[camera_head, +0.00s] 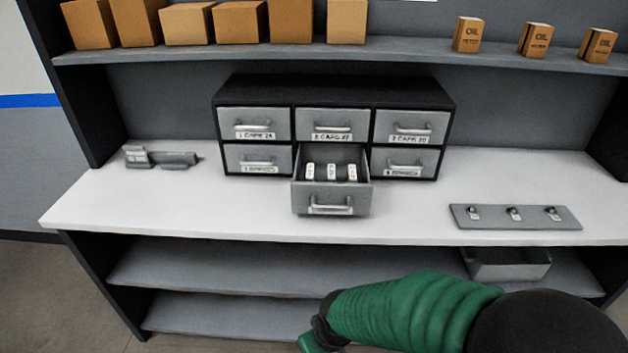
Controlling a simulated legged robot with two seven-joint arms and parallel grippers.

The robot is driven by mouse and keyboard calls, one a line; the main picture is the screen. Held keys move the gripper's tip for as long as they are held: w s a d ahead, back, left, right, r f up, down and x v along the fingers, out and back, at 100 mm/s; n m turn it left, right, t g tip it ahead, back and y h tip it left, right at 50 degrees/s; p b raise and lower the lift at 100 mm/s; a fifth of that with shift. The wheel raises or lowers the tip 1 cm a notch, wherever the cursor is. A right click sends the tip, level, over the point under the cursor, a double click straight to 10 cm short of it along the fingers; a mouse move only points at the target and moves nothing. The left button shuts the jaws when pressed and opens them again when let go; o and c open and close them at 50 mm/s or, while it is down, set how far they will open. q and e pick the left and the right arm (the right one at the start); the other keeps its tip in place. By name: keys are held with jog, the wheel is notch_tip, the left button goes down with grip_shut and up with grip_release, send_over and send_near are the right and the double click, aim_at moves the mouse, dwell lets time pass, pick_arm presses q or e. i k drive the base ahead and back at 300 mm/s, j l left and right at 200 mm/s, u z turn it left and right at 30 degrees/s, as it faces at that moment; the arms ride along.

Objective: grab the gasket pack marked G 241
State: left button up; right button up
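A small drawer (331,199) in the lower middle of the cabinet is pulled open. Three small white packs (331,172) with dark marks stand in a row inside it. The marks are too small to read, so I cannot tell which pack, if any, is G 241. My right arm, green and black, comes in from the lower right, below and in front of the workbench. Its gripper is out of frame past the bottom edge. My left arm and gripper are not in view.
The black cabinet (335,89) has several other drawers, all shut. The white worktop (160,207) is mostly clear. A grey plate (492,222) with three small fittings lies right, a grey device (162,158) left. Boxes line the upper shelf (390,48); a grey bin (508,264) sits below.

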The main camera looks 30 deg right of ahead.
aim_at(310, 169)
jog(key=i+j+z, duration=0.2)
jog(key=i, duration=0.8)
jog(key=l, duration=0.1)
